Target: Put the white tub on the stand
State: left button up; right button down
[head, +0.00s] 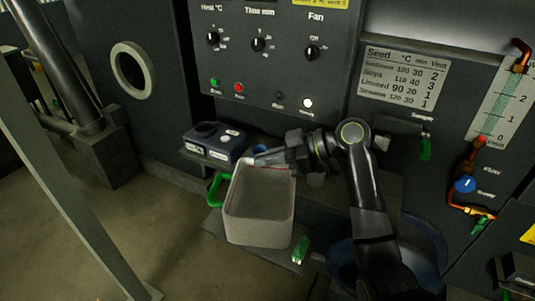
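The white tub (258,229), greyish white and open-topped, is at the centre of the head view, over a dark flat stand (212,224). I cannot tell whether its base touches the stand. My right gripper (258,160) reaches in from the right, with its fingers at the tub's far rim. Whether the fingers are closed on the rim is not clear. The tub looks close to upright. My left gripper is not in view.
A blue-grey box (215,142) sits on a ledge behind the tub. A green handle (213,190) is left of the tub, and a green piece (300,250) is right of it. A control panel (270,70) rises behind. A blue round container (428,245) stands at right.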

jog(key=shift+d+f+m+t, duration=0.25)
jog(key=shift+d+m+t, duration=0.25)
jog(key=shift+d, duration=0.05)
jog(key=s+d+r+m+t+h, duration=0.1)
jog(key=s+d+m+t+h, duration=0.1)
jog(key=d+m+t+h, duration=0.2)
jog(key=s+d+r+m+t+h, duration=0.2)
jog(key=d+m+t+h, duration=0.2)
jog(key=d+m, duration=0.3)
jog(key=s+d+r+m+t+h, duration=0.2)
jog(key=d+m+h, duration=0.3)
jog(key=d, duration=0.7)
jog(key=shift+s+r+m+t+h, duration=0.25)
jog(key=shift+m+t+h, duration=0.05)
jog(key=shift+t, duration=0.6)
jog(key=shift+d, duration=0.1)
